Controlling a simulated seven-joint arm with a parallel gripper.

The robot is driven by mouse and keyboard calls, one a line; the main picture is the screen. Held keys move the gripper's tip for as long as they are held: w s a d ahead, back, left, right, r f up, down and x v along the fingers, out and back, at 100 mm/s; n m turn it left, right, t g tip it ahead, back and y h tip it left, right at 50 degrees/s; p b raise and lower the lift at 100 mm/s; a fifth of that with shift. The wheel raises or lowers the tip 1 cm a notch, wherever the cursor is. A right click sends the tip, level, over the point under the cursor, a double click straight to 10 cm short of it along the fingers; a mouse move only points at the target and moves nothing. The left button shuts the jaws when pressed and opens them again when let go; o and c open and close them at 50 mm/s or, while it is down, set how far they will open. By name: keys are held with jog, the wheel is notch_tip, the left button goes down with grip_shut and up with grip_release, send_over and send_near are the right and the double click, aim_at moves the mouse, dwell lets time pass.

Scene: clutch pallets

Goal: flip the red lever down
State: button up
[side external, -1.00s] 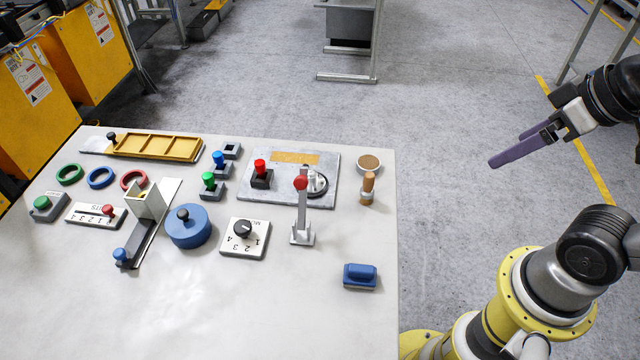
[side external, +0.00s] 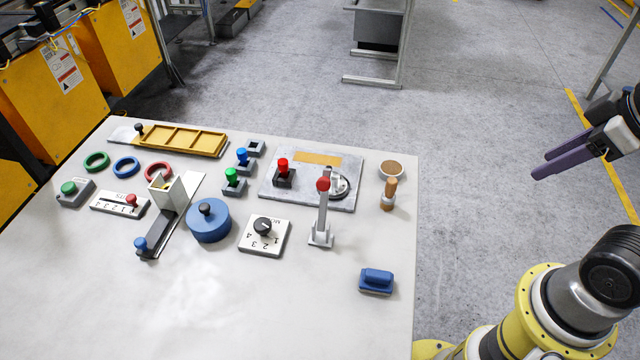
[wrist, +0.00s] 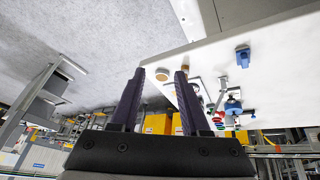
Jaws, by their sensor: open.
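The red lever (side external: 323,212) is a grey arm with a red ball on top, standing close to upright from a small pale base near the right part of the white table. My gripper (side external: 541,163) is off the table's right side, well apart from the lever. Its two purple fingers are open with nothing between them, and they point left toward the table. The fingers also show in the wrist view (wrist: 160,74), with the table items small and crowded beyond them, so the lever is hard to pick out there.
Behind the lever lies a grey plate (side external: 345,200) with a red-topped switch (side external: 283,172). A wooden peg (side external: 389,194) and a blue block (side external: 376,281) stand to its right, a dial box (side external: 265,236) and blue round knob (side external: 208,221) to its left. The table's front is clear.

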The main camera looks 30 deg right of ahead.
jog(key=r+n, duration=0.1)
jog(key=w+r+n, duration=0.1)
jog(key=r, duration=0.1)
jog(key=w+r+n, duration=0.1)
jog(key=r+n, duration=0.1)
jog(key=shift+d, duration=0.25)
jog(key=c, duration=0.5)
jog(key=w+r+n, duration=0.2)
jog(key=w+a+r+n+g, duration=0.1)
jog(key=r+n, duration=0.1)
jog(key=shift+w+a+n+h, duration=0.2)
jog(key=shift+w+n+h, duration=0.1)
jog(key=shift+w, duration=0.1)
grip_shut()
jog(key=w+a+r+n+g+h, duration=0.1)
jog(key=w+a+n, duration=0.5)
jog(key=a, duration=0.4)
jog(key=w+a+r+n+g+h, duration=0.1)
jog(key=w+a+n, duration=0.5)
jog(key=a, duration=0.4)
jog(key=s+a+f+n, duration=0.2)
jog(key=a+f, duration=0.4)
jog(key=a, duration=0.6)
jog(key=shift+s+n, duration=0.2)
jog(key=shift+n, duration=0.6)
jog(key=shift+f, duration=0.15)
